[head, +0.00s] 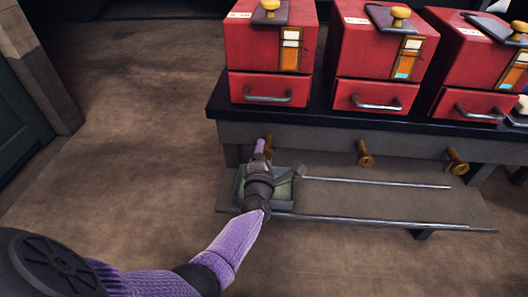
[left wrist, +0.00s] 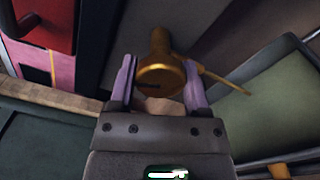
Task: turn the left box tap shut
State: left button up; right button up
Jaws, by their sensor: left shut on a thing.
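Three red boxes stand in a row on a dark bench, with a brass tap under each. The left box (head: 268,45) is above the left tap (head: 268,138), which is mostly hidden behind my left gripper (head: 262,150) in the head view. In the left wrist view the brass tap (left wrist: 160,77) sits between the two purple fingers of the left gripper (left wrist: 158,84), which is shut on it. A thin brass lever (left wrist: 225,83) reaches out to the right from the tap. My right gripper is not in view.
A tray (head: 238,188) with a greenish inside lies under my left wrist on a low shelf (head: 350,207) with two metal rails. The middle tap (head: 364,154) and right tap (head: 456,161) stick out from the bench front. The floor at left is clear.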

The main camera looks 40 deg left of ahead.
pick_arm(q)
jog(key=shift+m, duration=1.1)
jog(key=shift+m+p, duration=0.3)
jog(key=shift+m, duration=0.7)
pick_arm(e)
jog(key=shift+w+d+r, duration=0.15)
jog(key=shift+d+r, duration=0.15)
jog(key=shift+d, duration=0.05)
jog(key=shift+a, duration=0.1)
pick_arm(q)
jog(key=o, duration=1.3)
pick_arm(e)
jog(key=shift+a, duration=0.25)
pick_arm(q)
jog(key=p+v, duration=0.4)
jog(key=v, duration=0.6)
jog(key=shift+p, duration=0.3)
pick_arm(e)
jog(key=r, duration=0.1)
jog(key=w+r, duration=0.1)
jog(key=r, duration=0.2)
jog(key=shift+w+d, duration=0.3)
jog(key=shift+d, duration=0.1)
